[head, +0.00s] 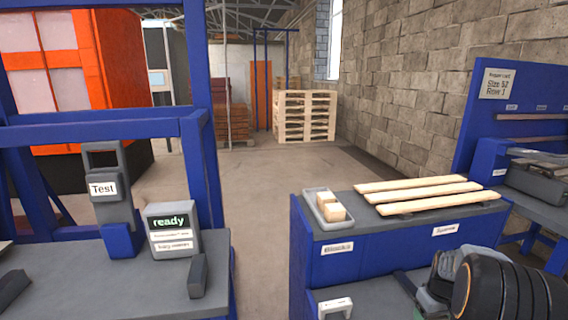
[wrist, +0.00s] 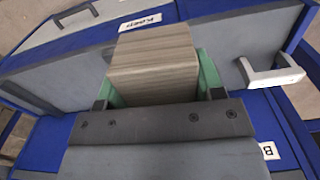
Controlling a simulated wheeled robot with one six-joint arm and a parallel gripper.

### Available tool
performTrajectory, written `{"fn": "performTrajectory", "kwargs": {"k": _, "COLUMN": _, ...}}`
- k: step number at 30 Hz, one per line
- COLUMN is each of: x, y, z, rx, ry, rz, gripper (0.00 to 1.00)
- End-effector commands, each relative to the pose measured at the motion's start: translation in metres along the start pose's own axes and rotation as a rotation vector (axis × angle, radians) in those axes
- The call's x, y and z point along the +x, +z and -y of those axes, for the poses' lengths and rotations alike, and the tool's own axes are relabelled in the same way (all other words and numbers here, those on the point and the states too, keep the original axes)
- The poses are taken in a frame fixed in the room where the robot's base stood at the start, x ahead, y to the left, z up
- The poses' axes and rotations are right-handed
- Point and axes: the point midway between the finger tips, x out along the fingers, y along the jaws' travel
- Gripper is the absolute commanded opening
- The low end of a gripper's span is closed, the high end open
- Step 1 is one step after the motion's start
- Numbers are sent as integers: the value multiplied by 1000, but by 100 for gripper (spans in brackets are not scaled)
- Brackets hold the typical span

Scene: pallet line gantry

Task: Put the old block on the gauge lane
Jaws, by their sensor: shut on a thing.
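My gripper (wrist: 157,88) is shut on a worn grey-brown wooden block (wrist: 152,62), with a green finger pad on each side of it. The block's near end is hidden by my gripper's body. Below and around the block lie grey surfaces with blue edges; whether it touches any of them I cannot tell. In the head view my arm shows at the lower right, and the held block cannot be made out there. I see no label that clearly names a gauge lane. A white bracket (wrist: 270,70) stands on grey to the right of the block; a similar white bracket (head: 335,307) is on the lower shelf.
A grey tray (head: 311,204) with light blocks (head: 329,208) and several pale slats (head: 410,184) lie on the blue bench (head: 385,262). At left, a tester (head: 104,189) and a "ready" display (head: 172,226) stand on another bench. Open floor lies between the benches.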

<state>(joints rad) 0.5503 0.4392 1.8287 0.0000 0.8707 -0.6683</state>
Motion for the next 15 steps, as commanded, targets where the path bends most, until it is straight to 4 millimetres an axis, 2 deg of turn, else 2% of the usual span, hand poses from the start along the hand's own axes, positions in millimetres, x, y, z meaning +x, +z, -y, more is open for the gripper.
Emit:
{"fn": "performTrajectory", "kwargs": {"k": 8, "x": 6, "y": -4, "z": 9, "rx": 184, "ry": 9, "rz": -15, "gripper": 37}}
{"fn": "performTrajectory", "kwargs": {"k": 11, "x": 11, "y": -9, "z": 21, "rx": 250, "ry": 10, "rz": -18, "gripper": 37}}
{"fn": "performTrajectory", "kwargs": {"k": 15, "x": 20, "y": -20, "z": 51, "rx": 320, "ry": 8, "rz": -20, "gripper": 37}}
